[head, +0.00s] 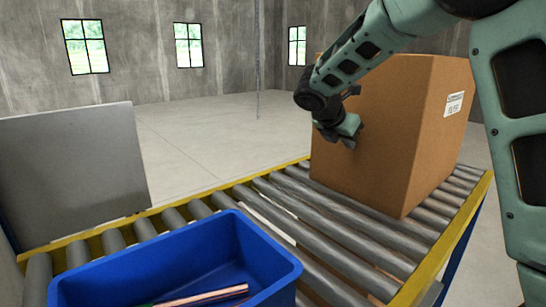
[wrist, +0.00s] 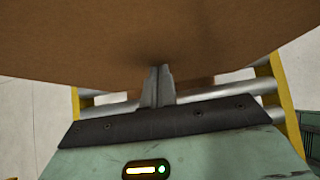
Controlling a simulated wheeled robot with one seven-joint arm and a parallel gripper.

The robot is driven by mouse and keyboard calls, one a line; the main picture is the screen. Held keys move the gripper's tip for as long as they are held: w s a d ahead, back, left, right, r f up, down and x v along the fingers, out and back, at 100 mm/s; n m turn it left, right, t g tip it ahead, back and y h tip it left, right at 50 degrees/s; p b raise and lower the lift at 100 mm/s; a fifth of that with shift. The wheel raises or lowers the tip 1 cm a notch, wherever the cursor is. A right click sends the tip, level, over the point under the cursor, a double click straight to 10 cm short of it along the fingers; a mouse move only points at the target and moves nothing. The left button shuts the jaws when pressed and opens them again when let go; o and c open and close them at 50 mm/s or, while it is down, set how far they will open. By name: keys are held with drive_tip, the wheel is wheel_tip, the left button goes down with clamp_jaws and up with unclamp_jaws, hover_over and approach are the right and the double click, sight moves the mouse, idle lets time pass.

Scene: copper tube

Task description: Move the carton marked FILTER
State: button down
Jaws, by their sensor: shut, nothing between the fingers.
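A large brown carton (head: 385,130) stands upright on the roller conveyor at the right in the head view. A white label (head: 454,104) with dark print is on its right face; the print is too small to read. My gripper (head: 350,134) is in front of the carton's left face, high above the rollers. In the wrist view my gripper (wrist: 158,72) has its fingers together and empty, with their tips at the brown carton face (wrist: 155,35). I cannot tell whether the tips touch the carton.
The roller conveyor (head: 300,205) has yellow side rails. A blue bin (head: 225,245) with copper-coloured tubes (head: 205,297) sits at the near left. A grey panel (head: 70,170) stands beyond the left rail. Rollers between bin and carton are bare.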

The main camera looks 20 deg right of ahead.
drive_tip(key=w+d+p, duration=0.2)
drive_tip(key=w+d, duration=0.1)
drive_tip(key=d, duration=0.7)
drive_tip(key=shift+w+d+p, duration=0.15)
drive_tip(key=shift+d+p, duration=0.05)
drive_tip(key=shift+p, duration=0.2)
drive_tip(key=b+v, duration=0.4)
drive_tip(key=v, duration=1.3)
drive_tip(key=shift+a+r+b, duration=0.15)
drive_tip(key=shift+a+b, duration=0.05)
drive_tip(key=shift+b, duration=0.15)
